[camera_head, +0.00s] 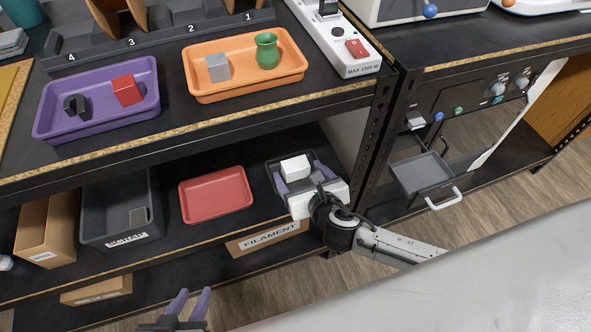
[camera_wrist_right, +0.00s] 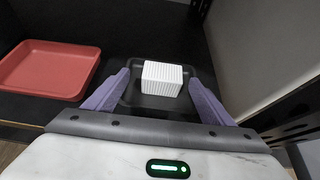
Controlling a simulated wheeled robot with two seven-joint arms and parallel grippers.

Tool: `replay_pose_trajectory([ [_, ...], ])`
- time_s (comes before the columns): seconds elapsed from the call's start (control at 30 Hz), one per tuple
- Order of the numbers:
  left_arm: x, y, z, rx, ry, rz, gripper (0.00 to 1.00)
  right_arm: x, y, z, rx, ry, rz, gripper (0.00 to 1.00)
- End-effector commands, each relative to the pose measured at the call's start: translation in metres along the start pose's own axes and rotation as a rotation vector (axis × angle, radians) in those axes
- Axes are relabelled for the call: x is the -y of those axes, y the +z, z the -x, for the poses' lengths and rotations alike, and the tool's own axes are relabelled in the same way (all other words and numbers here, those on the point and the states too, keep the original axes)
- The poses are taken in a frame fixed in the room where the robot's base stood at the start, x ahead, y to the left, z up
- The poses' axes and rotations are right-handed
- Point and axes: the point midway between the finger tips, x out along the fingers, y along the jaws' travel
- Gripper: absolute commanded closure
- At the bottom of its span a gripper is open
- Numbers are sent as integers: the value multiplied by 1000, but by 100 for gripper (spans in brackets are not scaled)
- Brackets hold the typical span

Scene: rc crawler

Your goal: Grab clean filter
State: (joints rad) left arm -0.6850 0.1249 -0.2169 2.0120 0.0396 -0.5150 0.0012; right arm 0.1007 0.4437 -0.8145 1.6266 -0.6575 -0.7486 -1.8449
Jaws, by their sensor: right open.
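The clean filter is a white ribbed block (camera_head: 295,166) in a small dark tray (camera_head: 273,166) on the lower shelf. It also shows ahead in the right wrist view (camera_wrist_right: 162,78). My right gripper (camera_head: 299,175) is open, with its purple fingers apart on either side of the filter. In the wrist view the fingers reach along the tray's sides, and gaps show between them and the filter. Whether they touch the tray is unclear. My left gripper (camera_head: 194,293) is at the bottom of the head view, its two fingers apart and empty, away from the shelf.
A red tray (camera_head: 215,194) lies left of the dark tray, beside a dark grey bin (camera_head: 110,222) holding a small greyish piece. The upper shelf above carries a purple tray (camera_head: 60,131) and an orange tray (camera_head: 235,91). A rack post (camera_head: 375,150) stands close on the right.

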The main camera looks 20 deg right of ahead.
Motion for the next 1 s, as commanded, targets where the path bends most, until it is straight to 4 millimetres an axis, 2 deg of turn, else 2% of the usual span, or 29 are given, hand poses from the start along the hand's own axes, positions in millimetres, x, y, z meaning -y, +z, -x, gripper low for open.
replay_pose_trajectory([
  [0.4,1,19,-8,13,5,2,69,4,-3,-51,-1,0,-4,23],
  [0.67,2,13,-6,1,4,0,69,4,-3,-54,-2,1,-4,23],
  [0.7,2,12,-6,1,4,0,69,4,-3,-54,-2,1,-4,25],
  [0.77,2,12,-6,1,4,0,69,4,-3,-53,-2,1,-4,35],
  [0.93,2,12,-7,0,3,-1,69,5,-3,-53,-2,1,-4,64],
  [0.97,3,12,-7,0,3,-1,69,4,-3,-53,-2,1,-4,68],
  [1.0,3,12,-8,0,2,-2,69,4,-2,-53,-1,1,-4,68],
])
